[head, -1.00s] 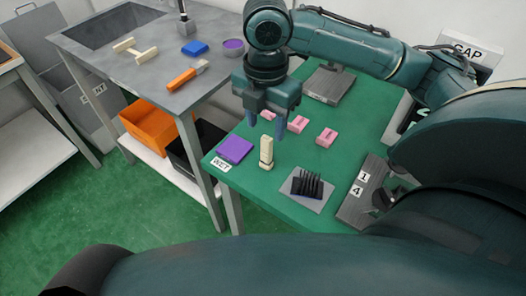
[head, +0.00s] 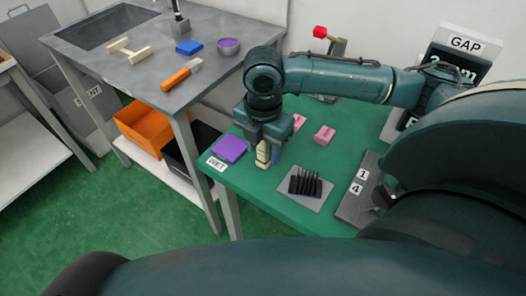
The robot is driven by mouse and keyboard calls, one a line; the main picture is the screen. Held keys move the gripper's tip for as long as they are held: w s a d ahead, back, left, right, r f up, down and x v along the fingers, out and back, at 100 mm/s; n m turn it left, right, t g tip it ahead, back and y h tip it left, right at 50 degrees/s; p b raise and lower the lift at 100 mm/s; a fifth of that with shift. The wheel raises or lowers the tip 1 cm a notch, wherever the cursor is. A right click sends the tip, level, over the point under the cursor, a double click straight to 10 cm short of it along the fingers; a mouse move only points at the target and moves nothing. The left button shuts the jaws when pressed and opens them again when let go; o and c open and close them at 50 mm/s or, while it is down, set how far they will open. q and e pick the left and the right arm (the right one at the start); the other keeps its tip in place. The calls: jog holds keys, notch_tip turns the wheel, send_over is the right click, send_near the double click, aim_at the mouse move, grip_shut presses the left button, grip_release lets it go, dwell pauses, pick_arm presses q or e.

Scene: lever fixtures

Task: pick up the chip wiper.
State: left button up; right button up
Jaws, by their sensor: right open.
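A cream upright block with a dark band, apparently the chip wiper (head: 263,155), stands on the green table (head: 290,204) near its front left edge. My right gripper (head: 267,152) points down over it, with its fingers low around or close beside its upper part. The jaws are open, and I cannot tell whether they touch it. The gripper hides the top of the block. My left gripper is not in view.
A purple pad (head: 229,148) by a WET label lies just left of the gripper. A grey plate with black fins (head: 305,184) is to the right. Pink blocks (head: 324,135) lie behind. A grey sink bench (head: 130,75) stands at left.

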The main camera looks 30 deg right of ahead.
grip_shut()
notch_tip(320, 180, up, 10)
jog(key=shift+r+p, duration=0.1)
jog(key=shift+p, duration=0.8)
jog(key=c, duration=0.7)
grip_release()
jog(key=c, duration=0.3)
